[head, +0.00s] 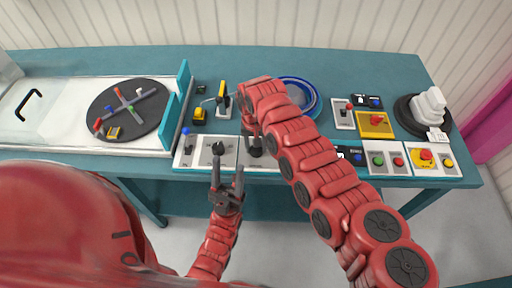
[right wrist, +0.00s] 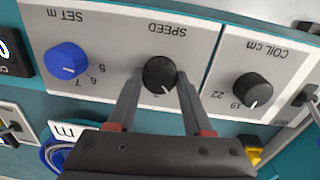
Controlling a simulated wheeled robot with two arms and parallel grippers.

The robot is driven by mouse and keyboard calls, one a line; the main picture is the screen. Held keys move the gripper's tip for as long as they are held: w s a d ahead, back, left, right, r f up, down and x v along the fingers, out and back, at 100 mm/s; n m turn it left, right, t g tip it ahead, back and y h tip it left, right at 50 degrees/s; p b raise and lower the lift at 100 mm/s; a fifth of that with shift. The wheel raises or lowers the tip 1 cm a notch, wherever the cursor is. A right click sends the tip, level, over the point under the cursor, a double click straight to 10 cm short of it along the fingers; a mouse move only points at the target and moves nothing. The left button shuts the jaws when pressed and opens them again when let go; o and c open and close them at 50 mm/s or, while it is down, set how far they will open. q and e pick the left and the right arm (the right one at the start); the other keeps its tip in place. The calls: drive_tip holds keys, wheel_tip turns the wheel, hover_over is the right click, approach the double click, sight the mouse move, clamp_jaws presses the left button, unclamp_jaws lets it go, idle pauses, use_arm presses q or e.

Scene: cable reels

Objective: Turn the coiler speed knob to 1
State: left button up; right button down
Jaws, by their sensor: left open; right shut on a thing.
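The black SPEED knob (right wrist: 159,75) is in the middle of the right wrist view on a pale panel, with its lettering upside down. My right gripper (right wrist: 156,88) has a finger on each side of the knob and is shut on it. A pale mark and part of a numeral show at the knob's lower edge, but I cannot read the setting. In the head view my right gripper (head: 253,136) reaches down to the panel and largely hides the knob. My left gripper (head: 227,168) is open and empty at the table's front edge, below another black knob.
The blue SET m knob (right wrist: 67,62) and black COIL cm knob (right wrist: 253,88) flank the SPEED knob. A dark turntable (head: 130,108) is at the left. A blue ring-shaped reel (head: 310,96) lies behind my right arm. Switch boxes and a push-button panel (head: 388,161) are at the right.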

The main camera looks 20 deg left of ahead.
drive_tip(key=shift+n+b, duration=0.65)
drive_tip(key=shift+n, duration=1.05)
drive_tip(key=shift+c, duration=1.5)
unclamp_jaws()
wheel_tip(320, 180, up, 17)
drive_tip(key=b, duration=0.3)
drive_tip(key=shift+s+a+r, duration=0.2)
drive_tip(key=shift+s+a, duration=0.05)
drive_tip(key=shift+a, duration=0.05)
